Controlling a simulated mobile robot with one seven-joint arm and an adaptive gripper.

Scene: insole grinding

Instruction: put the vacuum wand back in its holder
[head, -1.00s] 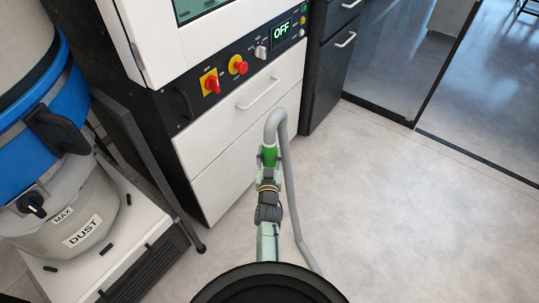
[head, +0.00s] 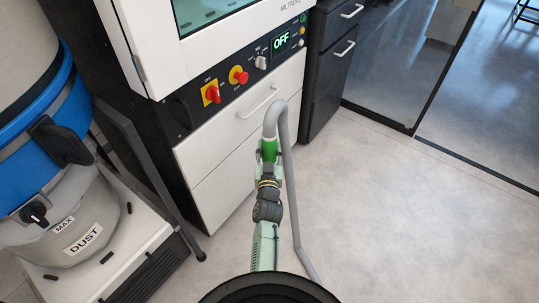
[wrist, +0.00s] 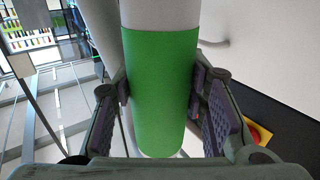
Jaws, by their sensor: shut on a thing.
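The vacuum wand (head: 284,140) is a grey bent tube with a green grip band (head: 269,151). Its top curves over and a long straight part runs down to the floor area on the right of my arm. My gripper (head: 266,166) is shut on the green band. In the wrist view the band (wrist: 160,90) sits between both finger pads of my gripper (wrist: 162,105), with grey tube above it. The wand's lower end is partly hidden by my arm and body. I cannot make out the wand's holder in these frames.
A blue and grey dust vacuum (head: 75,215) stands at left on a white base, beside a dark slanted post (head: 150,170). The floor (head: 400,220) at right is clear.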

